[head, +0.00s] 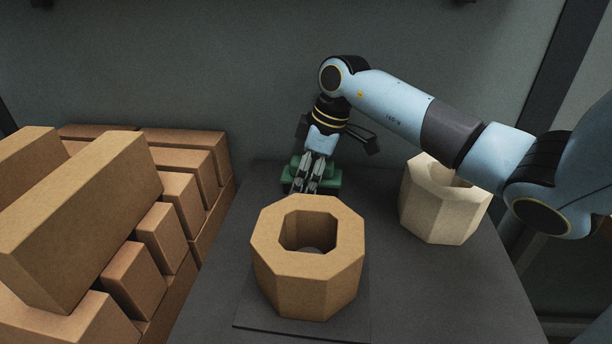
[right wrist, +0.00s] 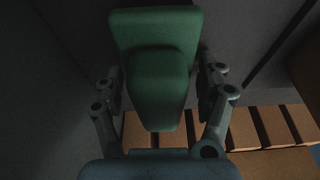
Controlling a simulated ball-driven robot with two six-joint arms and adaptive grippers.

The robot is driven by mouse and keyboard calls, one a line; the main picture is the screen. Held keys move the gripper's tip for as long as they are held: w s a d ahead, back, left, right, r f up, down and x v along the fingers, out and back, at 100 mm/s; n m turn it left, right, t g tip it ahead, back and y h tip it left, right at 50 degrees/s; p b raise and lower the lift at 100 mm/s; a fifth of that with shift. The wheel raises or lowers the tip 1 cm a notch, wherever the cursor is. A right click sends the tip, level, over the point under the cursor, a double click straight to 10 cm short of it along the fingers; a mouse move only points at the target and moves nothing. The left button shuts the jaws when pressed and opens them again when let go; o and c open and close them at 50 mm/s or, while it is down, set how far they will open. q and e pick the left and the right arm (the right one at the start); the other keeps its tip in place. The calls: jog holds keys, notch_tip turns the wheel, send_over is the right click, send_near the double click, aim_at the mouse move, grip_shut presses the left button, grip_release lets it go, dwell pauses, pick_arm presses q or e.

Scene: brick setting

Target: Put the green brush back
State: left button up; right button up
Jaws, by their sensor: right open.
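The green brush (head: 332,180) lies on the dark grey table behind the tan octagonal block, partly hidden by my right gripper. My right gripper (head: 303,187) reaches down over it from above. In the right wrist view the brush (right wrist: 158,80) shows a wide green block with a narrower raised part. The open fingers of my right gripper (right wrist: 162,85) stand on either side of that raised part, with visible gaps, not closed on it. My left gripper is not in view.
A tan hollow octagonal block (head: 270,262) stands on a thin dark plate (head: 265,322) at the front. A cream hollow octagonal block (head: 438,213) stands at the right, under my right arm. Stacked bricks (head: 85,215) fill the left. Bare table (head: 440,290) lies at front right.

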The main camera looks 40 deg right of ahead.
jog(key=p+v, duration=0.2)
jog(key=v, duration=0.9)
jog(key=shift+r, duration=0.1)
jog(key=shift+s+d+r+p, duration=0.1)
jog(key=shift+r+p, duration=0.25)
jog(key=shift+r, duration=0.2)
